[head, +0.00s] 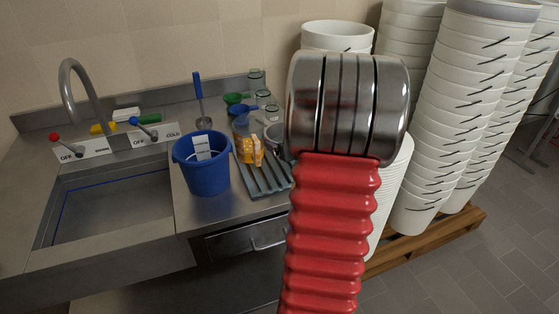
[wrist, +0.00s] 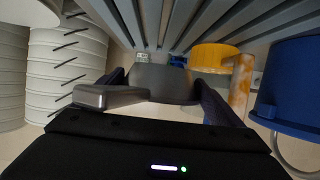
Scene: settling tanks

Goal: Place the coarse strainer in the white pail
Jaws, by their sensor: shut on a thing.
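In the wrist view my gripper (wrist: 160,90) is shut on a dark grey, rounded piece with a metal bar at its left. I take this piece to be the coarse strainer (wrist: 165,78), though its mesh does not show. In the head view a grey rim (head: 277,136) shows beside my arm, over the rack; the gripper itself is hidden behind my arm. A white pail (head: 337,36) with an open top stands behind my arm, its lower part hidden. Tall stacks of white pails (head: 465,90) stand at the right.
The stacks stand on a wooden pallet (head: 425,240).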

